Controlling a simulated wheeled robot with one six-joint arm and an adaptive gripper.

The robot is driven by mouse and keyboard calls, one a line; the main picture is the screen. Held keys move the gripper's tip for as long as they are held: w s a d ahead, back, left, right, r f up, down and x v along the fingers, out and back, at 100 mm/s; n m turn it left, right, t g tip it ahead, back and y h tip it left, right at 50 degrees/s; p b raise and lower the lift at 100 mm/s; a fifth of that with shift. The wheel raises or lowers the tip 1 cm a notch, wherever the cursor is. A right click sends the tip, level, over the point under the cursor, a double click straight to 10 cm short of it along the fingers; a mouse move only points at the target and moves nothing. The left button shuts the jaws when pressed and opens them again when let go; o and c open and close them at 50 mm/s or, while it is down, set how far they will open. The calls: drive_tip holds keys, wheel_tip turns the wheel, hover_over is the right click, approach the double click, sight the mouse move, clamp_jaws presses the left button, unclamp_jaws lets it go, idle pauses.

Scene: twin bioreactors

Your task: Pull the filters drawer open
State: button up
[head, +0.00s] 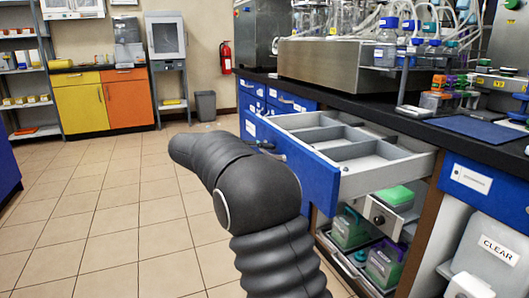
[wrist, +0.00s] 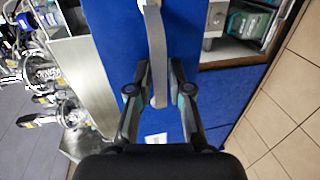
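A drawer with a blue front (head: 305,172) stands pulled well out from under the black counter in the head view. Its grey divided compartments (head: 365,151) look empty. In the wrist view the blue drawer front (wrist: 114,45) fills the middle, with a grey bar handle (wrist: 156,45) on it. My gripper (wrist: 160,80) has one finger on each side of the handle's near end. The fingers are apart, with a gap showing beside the handle. A white label (wrist: 156,138) is partly visible but unreadable.
Another blue drawer (head: 485,185) and a "CLEAR" bin (head: 497,250) are at right. Bioreactor equipment (head: 335,55) stands on the counter. The tiled floor (head: 100,220) at left is free.

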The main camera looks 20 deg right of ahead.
drive_tip(key=w+v, duration=0.1)
drive_tip(key=v, duration=1.1)
drive_tip(key=shift+s, duration=0.45)
